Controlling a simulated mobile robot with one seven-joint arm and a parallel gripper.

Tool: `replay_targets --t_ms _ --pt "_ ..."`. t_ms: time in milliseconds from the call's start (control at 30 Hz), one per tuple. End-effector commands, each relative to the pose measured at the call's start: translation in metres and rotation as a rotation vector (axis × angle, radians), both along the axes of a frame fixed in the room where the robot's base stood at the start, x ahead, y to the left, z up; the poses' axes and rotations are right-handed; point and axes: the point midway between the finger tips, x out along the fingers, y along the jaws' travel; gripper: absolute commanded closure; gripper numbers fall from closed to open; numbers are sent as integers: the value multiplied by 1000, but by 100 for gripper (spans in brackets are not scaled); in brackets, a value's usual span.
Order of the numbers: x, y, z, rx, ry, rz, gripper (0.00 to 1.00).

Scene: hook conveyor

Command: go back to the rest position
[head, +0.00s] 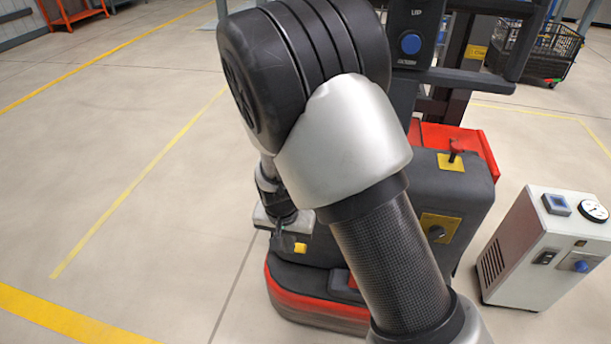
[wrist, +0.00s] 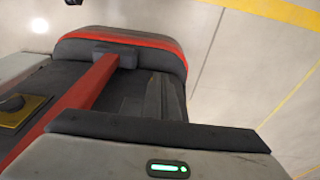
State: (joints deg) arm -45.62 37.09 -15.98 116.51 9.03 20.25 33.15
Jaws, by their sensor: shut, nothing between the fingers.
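My gripper (head: 277,240) hangs at the left side of my arm in the head view, fingers down, beside a dark grey and red machine (head: 467,195). It is small and partly hidden by my arm there, and no object shows in it. In the wrist view, the grey hand with a green light fills the bottom edge. The fingertips cannot be made out there. Beyond it lies the machine's dark body with a red rounded rim (wrist: 125,38) and a red bar (wrist: 75,105). My arm is bent, its elbow high in the middle of the head view.
A white box unit (head: 535,250) with a gauge stands at the right. A control panel with a blue button (head: 411,44) rises behind my arm. A black basket cart (head: 545,50) and an orange rack (head: 72,12) stand far back. The floor at left is clear, with yellow lines.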

Motion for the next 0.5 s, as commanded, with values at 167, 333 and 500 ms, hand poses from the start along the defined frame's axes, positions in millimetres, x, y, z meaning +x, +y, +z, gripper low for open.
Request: replay_targets --t_ms 167,333,500 --pt "2 -2 7 7 -2 -3 100" --pt "6 -24 64 63 -16 -4 100" --pt "-7 -72 153 127 -60 21 100"
